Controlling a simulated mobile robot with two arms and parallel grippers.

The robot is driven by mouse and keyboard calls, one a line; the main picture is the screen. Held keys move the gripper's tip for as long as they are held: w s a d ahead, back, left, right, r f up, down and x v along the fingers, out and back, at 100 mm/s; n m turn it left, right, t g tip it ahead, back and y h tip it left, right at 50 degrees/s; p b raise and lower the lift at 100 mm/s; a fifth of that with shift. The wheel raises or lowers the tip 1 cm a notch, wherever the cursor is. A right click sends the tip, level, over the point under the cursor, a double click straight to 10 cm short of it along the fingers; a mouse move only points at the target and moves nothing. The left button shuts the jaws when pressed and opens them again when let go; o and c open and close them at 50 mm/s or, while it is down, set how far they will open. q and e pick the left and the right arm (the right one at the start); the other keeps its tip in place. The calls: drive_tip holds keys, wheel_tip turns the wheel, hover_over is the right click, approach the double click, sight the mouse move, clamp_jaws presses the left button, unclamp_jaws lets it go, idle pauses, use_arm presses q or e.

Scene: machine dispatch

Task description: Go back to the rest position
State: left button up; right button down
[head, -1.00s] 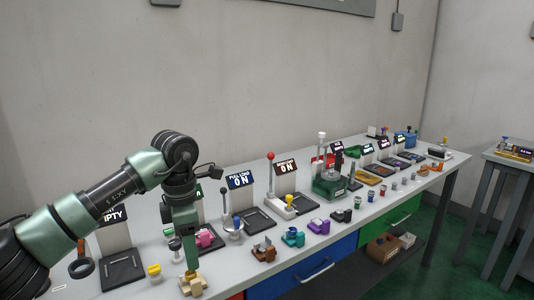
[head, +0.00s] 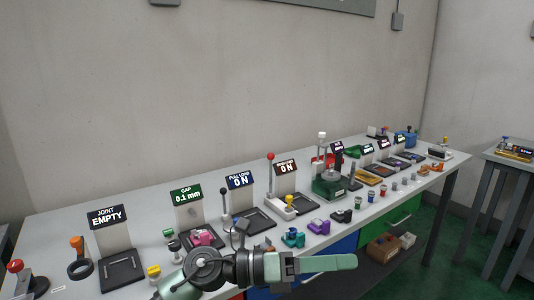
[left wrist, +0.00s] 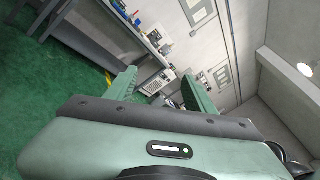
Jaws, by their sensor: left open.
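My left gripper (head: 335,263) hangs in front of the long table's near edge, its fingers pointing right. In the left wrist view the gripper (left wrist: 160,88) shows two green fingers apart, with nothing between them. My left arm (head: 205,268) comes in low and hides part of the table's front. My right gripper is in neither view.
The long white table (head: 60,240) carries signed stations, such as the "JOINT EMPTY" tray (head: 122,268), a red-knobbed lever (head: 271,175) and several small coloured parts. A brown box (head: 383,248) sits on a lower shelf. A second table (head: 510,160) stands at right, with green floor between.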

use_arm(q)
drive_tip(key=w+a+r+n+t+y, duration=0.1)
drive_tip(key=w+a+n+t+y, duration=0.3)
drive_tip(key=n+t, duration=0.6)
drive_tip(key=w+a+r+n+t+h, duration=0.1)
drive_tip(key=w+a+n+t, duration=0.1)
drive_tip(key=a+n+t, duration=0.7)
drive_tip(key=s+a+f+n+g+y, duration=0.1)
drive_tip(key=a+f+n+g+y, duration=0.1)
drive_tip(key=a+f+n+y, duration=0.6)
drive_tip(key=s+a+f+n+g+y, duration=0.2)
drive_tip(key=a+f+n+y, duration=0.4)
drive_tip(key=f+n, duration=0.4)
drive_tip(key=s+a+f+n+g, duration=0.2)
drive_tip(key=s+f+g, duration=0.3)
drive_tip(key=s, duration=0.4)
drive_tip(key=s+a+f+n+g+y, duration=0.1)
drive_tip(key=s+a+f+n+g, duration=0.15)
drive_tip(key=s+f, duration=0.5)
drive_tip(key=s+a+f+n+g, duration=0.15)
drive_tip(key=s+f+g, duration=0.35)
drive_tip(key=s, duration=0.5)
wheel_tip(320, 180, down, 24)
drive_tip(key=s+a+f+g, duration=0.2)
drive_tip(key=s+f, duration=1.6)
drive_tip(key=shift+a+y, duration=0.3)
